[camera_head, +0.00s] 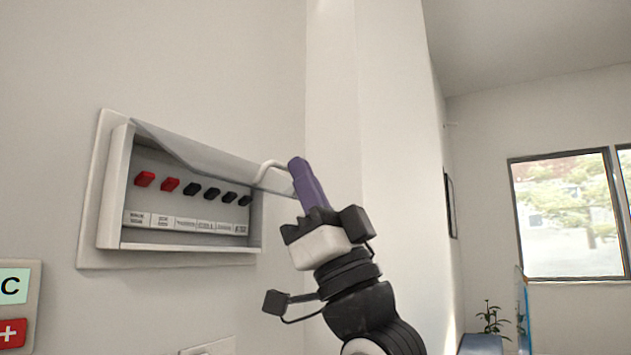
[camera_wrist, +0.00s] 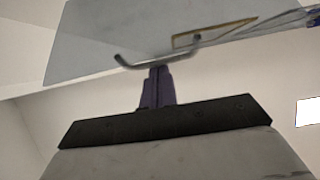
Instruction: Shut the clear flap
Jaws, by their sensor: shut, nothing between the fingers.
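The clear flap (camera_head: 215,158) stands raised, tilting outward from the top of a white wall box (camera_head: 110,190). It also shows in the wrist view (camera_wrist: 110,35). A pale bent handle (camera_head: 272,165) is on the flap, and it crosses the wrist view as a grey bar (camera_wrist: 160,59). My gripper (camera_head: 297,165) has purple fingers, pressed together and empty, with tips at the handle's right end in the head view. In the wrist view the fingertips (camera_wrist: 157,70) are right by the bar. I cannot tell whether they touch it.
Inside the open box are red switches (camera_head: 145,179) and black switches (camera_head: 211,193) above a label strip (camera_head: 185,223). A wall corner stands behind my arm; the room at right looks open.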

